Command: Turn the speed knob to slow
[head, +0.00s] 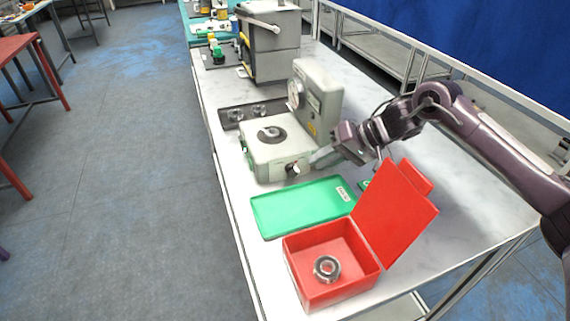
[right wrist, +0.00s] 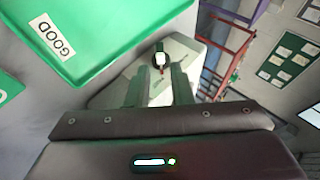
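The grey-white machine (head: 265,150) stands on the table, with a round plate on its top and an upright column at the back. A small dark knob with a white face (head: 293,170) is on its front side; the knob also shows in the right wrist view (right wrist: 160,59). My right gripper (head: 314,158) is close to the knob, reaching in from the right. In the right wrist view its two fingers (right wrist: 158,75) are apart, and the knob shows between and just beyond their tips. I cannot tell whether they touch it. My left gripper is not in view.
A green tray marked GOOD (head: 290,210) lies in front of the machine. An open red box (head: 340,292) holds a metal ring (head: 326,267), its lid raised beside my right arm. A dark tray with round parts (head: 236,116) and a larger grey machine (head: 275,55) are behind.

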